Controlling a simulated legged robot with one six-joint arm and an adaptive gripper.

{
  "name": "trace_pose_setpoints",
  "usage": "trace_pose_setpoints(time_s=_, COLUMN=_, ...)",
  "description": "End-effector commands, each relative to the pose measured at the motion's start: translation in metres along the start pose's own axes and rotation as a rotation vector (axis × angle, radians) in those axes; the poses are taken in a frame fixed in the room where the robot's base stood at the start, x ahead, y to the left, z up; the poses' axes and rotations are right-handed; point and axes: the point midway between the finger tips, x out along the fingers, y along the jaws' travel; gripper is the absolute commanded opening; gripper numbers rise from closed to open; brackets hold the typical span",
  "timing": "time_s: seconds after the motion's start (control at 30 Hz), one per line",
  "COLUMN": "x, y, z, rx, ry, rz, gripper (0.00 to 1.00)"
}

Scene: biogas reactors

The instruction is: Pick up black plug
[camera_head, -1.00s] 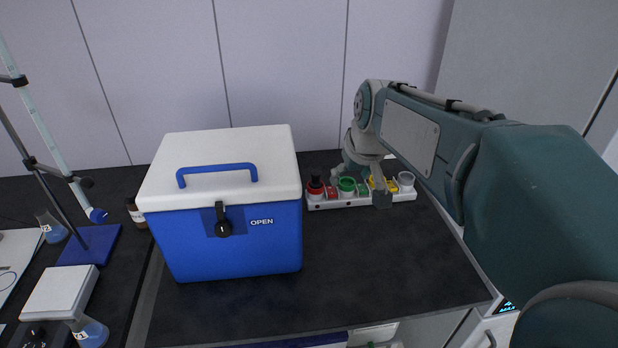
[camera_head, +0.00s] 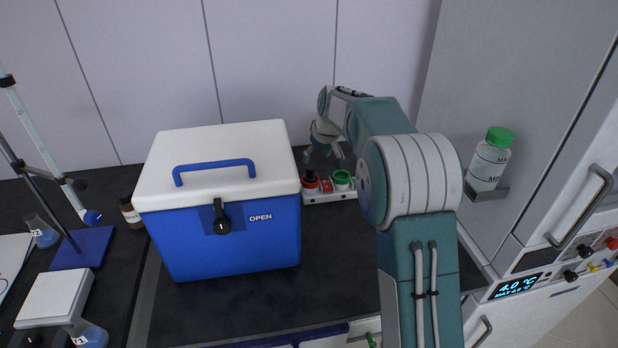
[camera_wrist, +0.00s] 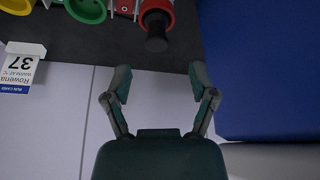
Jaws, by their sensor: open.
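A black plug (camera_wrist: 156,38) stands in a round red holder (camera_wrist: 157,12) at the top of the wrist view. In the head view the black plug (camera_head: 309,175) shows small at the left end of a white strip (camera_head: 320,197), just right of the blue cooler. My gripper (camera_wrist: 159,76) is open and empty, its two fingers spread apart in the wrist view. The plug lies beyond the fingertips, roughly in line with the gap between them. In the head view my gripper (camera_head: 324,154) is above the strip's left end, and my arm hides the strip's right part.
The blue cooler (camera_head: 222,238) with a white lid stands close left of the strip. A green round holder (camera_head: 342,180) is beside the red one. A bottle with a green cap (camera_head: 490,160) sits on the cabinet at right. The counter before the strip is clear.

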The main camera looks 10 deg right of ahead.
Motion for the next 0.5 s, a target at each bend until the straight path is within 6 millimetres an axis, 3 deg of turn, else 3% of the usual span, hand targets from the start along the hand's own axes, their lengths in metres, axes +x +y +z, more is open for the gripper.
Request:
trace_pose_setpoints(time_s=0.2, x=0.037, y=-0.001, z=0.000, rx=0.000, ry=-0.003, rz=-0.001, gripper=0.74)
trace_pose_setpoints(time_s=0.5, x=0.066, y=0.002, z=-0.005, rx=0.000, ry=-0.004, rz=-0.001, gripper=0.74)
